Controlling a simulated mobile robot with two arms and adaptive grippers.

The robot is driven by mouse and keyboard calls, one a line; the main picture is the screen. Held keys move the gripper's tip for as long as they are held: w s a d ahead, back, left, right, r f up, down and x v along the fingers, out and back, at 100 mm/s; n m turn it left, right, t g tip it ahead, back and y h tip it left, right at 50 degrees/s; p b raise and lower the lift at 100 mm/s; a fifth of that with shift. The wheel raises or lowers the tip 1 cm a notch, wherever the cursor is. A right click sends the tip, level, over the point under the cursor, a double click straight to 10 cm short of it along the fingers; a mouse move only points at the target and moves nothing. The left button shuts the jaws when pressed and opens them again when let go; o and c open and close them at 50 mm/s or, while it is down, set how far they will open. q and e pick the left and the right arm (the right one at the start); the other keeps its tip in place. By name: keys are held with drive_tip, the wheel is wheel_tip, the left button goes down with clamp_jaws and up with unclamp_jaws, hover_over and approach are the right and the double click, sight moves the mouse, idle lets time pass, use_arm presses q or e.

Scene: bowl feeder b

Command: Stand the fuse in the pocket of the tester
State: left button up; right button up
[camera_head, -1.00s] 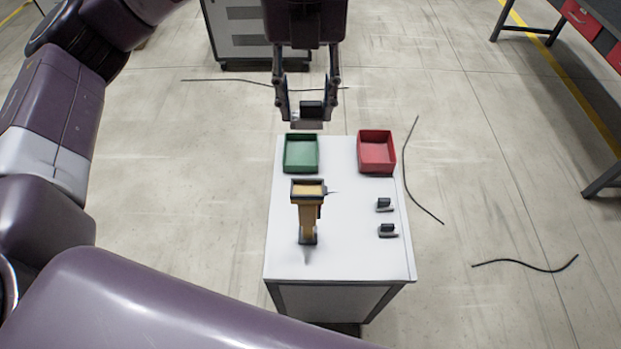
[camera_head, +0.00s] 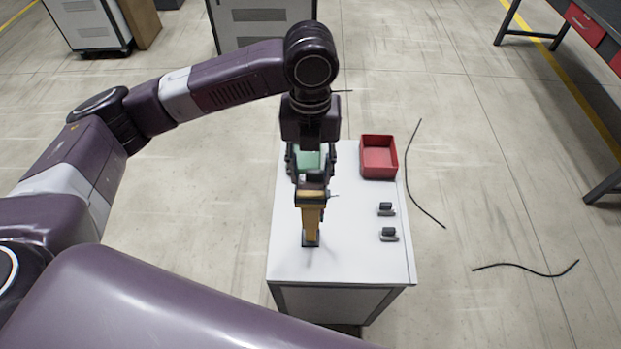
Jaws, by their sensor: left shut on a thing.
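I cannot tell whether the fuse touches the tester, and the pocket is partly hidden. Two more dark and grey pieces, one farther back (camera_head: 386,209) and one nearer (camera_head: 389,234), lie on the table to the right. My right gripper is not in view.
A red bin (camera_head: 379,141) stands at the table's back right. A green bin (camera_head: 309,158) is mostly hidden behind my left gripper. The white table (camera_head: 345,255) is bare at the front. Black cables (camera_head: 413,180) lie on the floor to the right.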

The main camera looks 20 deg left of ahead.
sight(311, 183)
use_arm(q)
wheel_tip(311, 183, down, 4)
drive_tip(key=shift+r+p, duration=0.2)
drive_tip(key=shift+p, duration=0.2)
drive_tip(key=shift+f, duration=0.1)
drive_tip(key=shift+f, duration=0.1)
drive_tip(key=o, duration=1.2)
drive_tip(key=shift+c, duration=0.2)
wheel_tip(311, 183, up, 11)
drive_tip(key=b, duration=0.3)
drive_tip(key=shift+r, duration=0.65)
